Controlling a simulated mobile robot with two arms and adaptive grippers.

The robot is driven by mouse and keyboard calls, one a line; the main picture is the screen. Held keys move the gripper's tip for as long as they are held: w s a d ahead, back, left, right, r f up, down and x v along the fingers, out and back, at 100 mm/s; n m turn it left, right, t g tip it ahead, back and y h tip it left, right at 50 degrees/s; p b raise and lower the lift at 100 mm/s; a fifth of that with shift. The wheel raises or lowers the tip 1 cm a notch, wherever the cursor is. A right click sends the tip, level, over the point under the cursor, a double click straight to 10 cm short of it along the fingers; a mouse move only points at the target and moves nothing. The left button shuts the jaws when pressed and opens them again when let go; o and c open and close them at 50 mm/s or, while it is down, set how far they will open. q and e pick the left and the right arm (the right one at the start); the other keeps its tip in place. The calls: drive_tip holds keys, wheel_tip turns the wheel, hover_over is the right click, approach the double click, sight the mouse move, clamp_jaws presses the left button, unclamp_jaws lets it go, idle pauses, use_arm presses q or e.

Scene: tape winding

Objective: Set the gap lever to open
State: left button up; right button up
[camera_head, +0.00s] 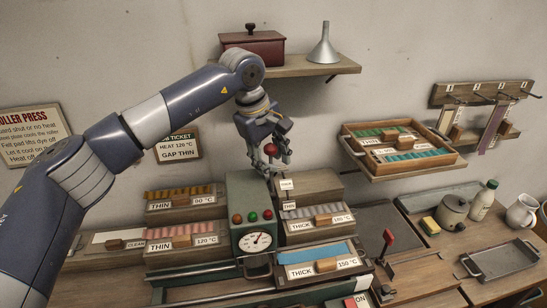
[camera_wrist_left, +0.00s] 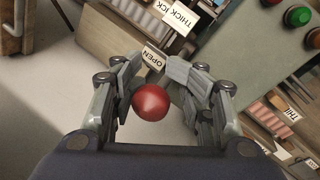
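The gap lever's round red knob (camera_head: 271,150) is at the top of the green press housing (camera_head: 240,195). My left gripper (camera_head: 272,158) reaches down over it. In the left wrist view the red knob (camera_wrist_left: 151,103) sits between the two fingers of my left gripper (camera_wrist_left: 152,75), with narrow gaps showing at its sides. The fingers look open around it. A small OPEN plate (camera_wrist_left: 153,60) appears just beyond the knob, and a THICK plate (camera_wrist_left: 180,15) lies farther off. The lever's shaft and exact setting are hidden by the gripper. My right gripper is not in view.
Several labelled tape trays flank the press, such as THIN 90 °C (camera_head: 180,203) and THICK 150 °C (camera_head: 320,268). A dial (camera_head: 255,242) is on its front. A wall ticket (camera_head: 180,148) reads HEAT 120 °C, GAP THIN. Another red-topped lever (camera_head: 388,238) stands right.

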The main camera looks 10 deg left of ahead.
use_arm(q)
drive_tip(key=shift+w+a+r, duration=0.15)
drive_tip(key=shift+a+r, duration=0.05)
drive_tip(key=shift+a, duration=0.1)
drive_tip(key=shift+r, duration=0.55)
drive_tip(key=v, duration=1)
drive_tip(key=shift+s+r, duration=0.3)
drive_tip(key=shift+s, duration=0.1)
drive_tip(key=shift+d, duration=0.1)
